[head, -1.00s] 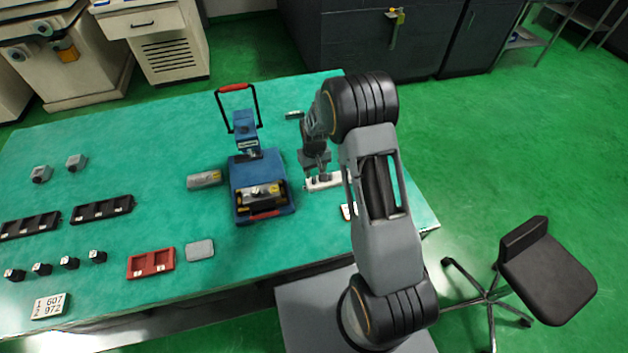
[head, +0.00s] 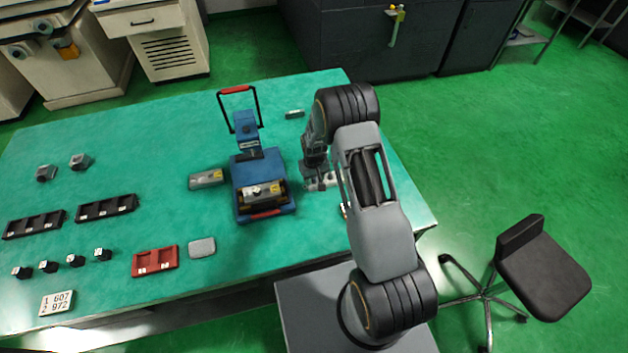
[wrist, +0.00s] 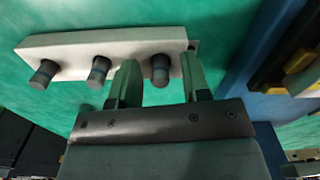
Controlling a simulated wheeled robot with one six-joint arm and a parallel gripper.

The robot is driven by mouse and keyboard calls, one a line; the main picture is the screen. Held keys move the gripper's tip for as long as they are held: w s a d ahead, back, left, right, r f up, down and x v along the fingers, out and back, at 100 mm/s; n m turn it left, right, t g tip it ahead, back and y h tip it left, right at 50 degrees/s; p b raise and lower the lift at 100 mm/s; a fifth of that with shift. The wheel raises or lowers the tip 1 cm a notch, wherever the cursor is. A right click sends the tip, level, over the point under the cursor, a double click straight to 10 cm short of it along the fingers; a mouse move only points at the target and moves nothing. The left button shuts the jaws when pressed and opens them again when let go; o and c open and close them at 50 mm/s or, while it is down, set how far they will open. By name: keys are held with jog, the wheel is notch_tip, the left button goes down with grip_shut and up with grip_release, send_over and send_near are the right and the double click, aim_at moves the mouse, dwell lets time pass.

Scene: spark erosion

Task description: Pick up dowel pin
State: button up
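Three short dark-grey pins, which look like the dowel pins, stand in a row on a white block (wrist: 125,42) in the wrist view. They are the left pin (wrist: 43,74), the middle pin (wrist: 98,71) and the right pin (wrist: 160,70). My gripper (wrist: 157,75) is open, and the right pin shows between its fingertips, with a gap on both sides. I cannot tell whether the fingers are level with it. The middle pin is just outside the left finger. In the head view my gripper (head: 318,183) is at the white block and hides much of it.
A blue fixture (head: 238,165) with a red-topped handle stands close left of my gripper. A grey cylinder (head: 206,179) lies left of it. A red tray (head: 155,261), a grey plate (head: 202,247) and black racks (head: 106,207) are on the green table. The table's right edge is near.

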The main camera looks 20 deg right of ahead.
grip_shut()
jog(key=shift+r, duration=0.1)
dwell(0.3)
